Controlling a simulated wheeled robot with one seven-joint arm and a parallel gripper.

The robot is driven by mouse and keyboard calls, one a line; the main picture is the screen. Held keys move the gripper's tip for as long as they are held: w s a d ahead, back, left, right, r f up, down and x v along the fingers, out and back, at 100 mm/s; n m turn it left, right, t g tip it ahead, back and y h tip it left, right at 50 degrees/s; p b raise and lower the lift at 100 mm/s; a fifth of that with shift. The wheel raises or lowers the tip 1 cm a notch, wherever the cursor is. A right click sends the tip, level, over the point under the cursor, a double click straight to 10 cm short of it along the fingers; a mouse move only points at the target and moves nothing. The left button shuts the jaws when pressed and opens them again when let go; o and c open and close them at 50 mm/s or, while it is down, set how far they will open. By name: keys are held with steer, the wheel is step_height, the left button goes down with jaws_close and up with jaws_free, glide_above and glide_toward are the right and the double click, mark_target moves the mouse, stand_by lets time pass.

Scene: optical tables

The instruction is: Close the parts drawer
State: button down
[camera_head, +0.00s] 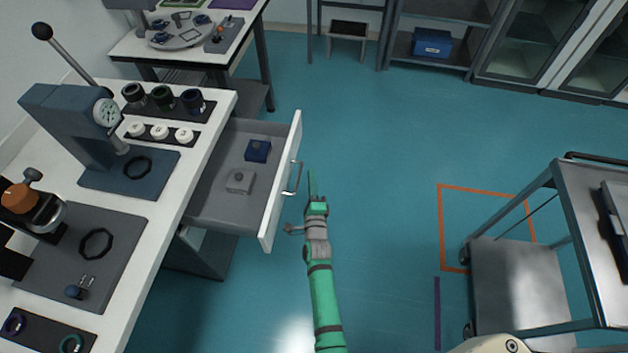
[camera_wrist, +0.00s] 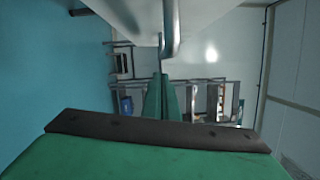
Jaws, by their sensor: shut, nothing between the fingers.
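The parts drawer (camera_head: 230,172) is pulled out from under the white workbench. It holds a dark blue block (camera_head: 257,151) and a grey block (camera_head: 240,181). Its white front panel (camera_head: 281,182) carries a metal bar handle (camera_head: 292,178). My gripper (camera_head: 311,178) is shut and empty, just to the right of the handle on the outer side of the drawer front. In the wrist view my shut fingers (camera_wrist: 162,98) lie close below the handle (camera_wrist: 171,30), beside the white drawer front (camera_wrist: 120,12). I cannot tell whether they touch it.
The workbench (camera_head: 150,240) at left bears a press (camera_head: 75,125), jars, rings and mats. A metal cart (camera_head: 520,265) stands at right. A second table (camera_head: 185,50) stands at the back left. The teal floor between drawer and cart is clear.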

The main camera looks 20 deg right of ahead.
steer(key=shift+w+a+r, duration=0.2)
steer(key=shift+w+a, duration=0.3)
steer(key=shift+a, duration=0.25)
